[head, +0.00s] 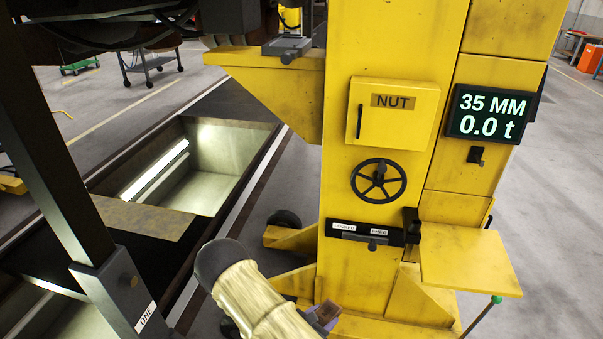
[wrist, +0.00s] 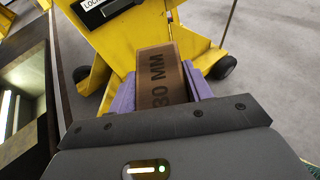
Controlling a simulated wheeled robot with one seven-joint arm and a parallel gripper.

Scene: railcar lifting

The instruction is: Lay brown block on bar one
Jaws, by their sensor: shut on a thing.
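The brown block (wrist: 163,75), marked 30 MM, is held between the two purple fingers of my gripper (wrist: 160,92) in the wrist view. In the head view the brown block (head: 328,311) is small at the bottom middle, in front of the yellow column's foot, with my arm partly hiding my gripper (head: 321,320). A dark upright post (head: 58,175) at the left carries a white label (head: 145,318) that seems to read ONE. It stands apart from my gripper. Its top is out of view, and I cannot tell a separate bar one.
A yellow lifting column (head: 380,240) has a NUT box, a handwheel, a display reading 35 MM and 0.0 t, and a side shelf (head: 465,258). A yellow bracket (head: 265,75) reaches left under the dark railcar underside (head: 110,25). A lit pit (head: 190,165) lies left.

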